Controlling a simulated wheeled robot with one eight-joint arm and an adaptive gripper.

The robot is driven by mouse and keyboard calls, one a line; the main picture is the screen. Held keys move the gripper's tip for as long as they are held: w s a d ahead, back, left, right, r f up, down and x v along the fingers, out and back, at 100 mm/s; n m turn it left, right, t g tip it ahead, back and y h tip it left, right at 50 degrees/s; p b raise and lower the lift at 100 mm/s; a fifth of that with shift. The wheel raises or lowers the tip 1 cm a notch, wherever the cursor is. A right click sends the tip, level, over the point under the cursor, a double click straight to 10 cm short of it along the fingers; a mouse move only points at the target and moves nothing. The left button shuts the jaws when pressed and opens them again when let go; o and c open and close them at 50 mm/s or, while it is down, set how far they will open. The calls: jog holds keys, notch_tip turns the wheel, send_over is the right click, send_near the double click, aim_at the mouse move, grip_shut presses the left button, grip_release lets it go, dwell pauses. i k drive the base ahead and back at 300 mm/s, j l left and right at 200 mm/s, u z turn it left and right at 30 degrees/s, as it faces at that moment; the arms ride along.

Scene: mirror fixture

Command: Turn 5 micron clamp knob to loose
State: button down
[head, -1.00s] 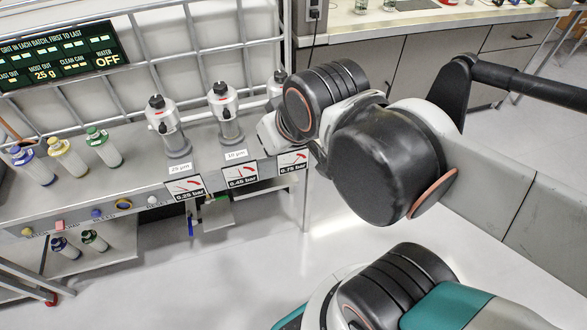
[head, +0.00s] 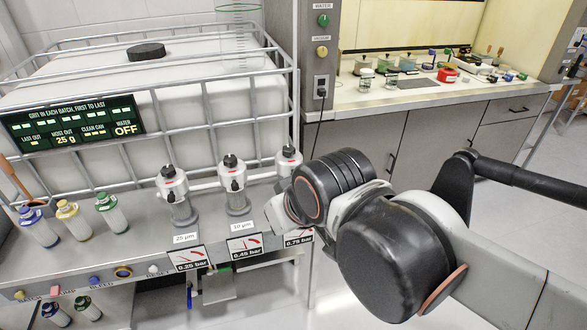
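Three filter housings with white heads and black top knobs stand in a row on the grey bench. The left one (head: 173,190) has a 25 µm label and the middle one (head: 233,180) a 10 µm label. The third housing (head: 288,160), at the right end, shows only its head and top knob; its lower part and any size label are hidden behind my arm. I cannot tell how its clamp knob is set. The end of my arm (head: 278,212) is in front of this third housing. No fingertips of my gripper show, and I cannot see contact.
Pressure cards read 0.25 bar (head: 187,258), 0.45 bar (head: 244,246) and 0.75 bar (head: 299,238). Capped bottles (head: 112,213) stand at the left. A caged white tank (head: 150,100) is behind. A grey post (head: 319,110) with buttons stands right of the housings.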

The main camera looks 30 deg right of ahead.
aim_at(288, 150)
jog(key=z, duration=0.6)
jog(key=i+j, duration=0.7)
jog(key=i+u, duration=0.05)
jog(key=i, duration=0.05)
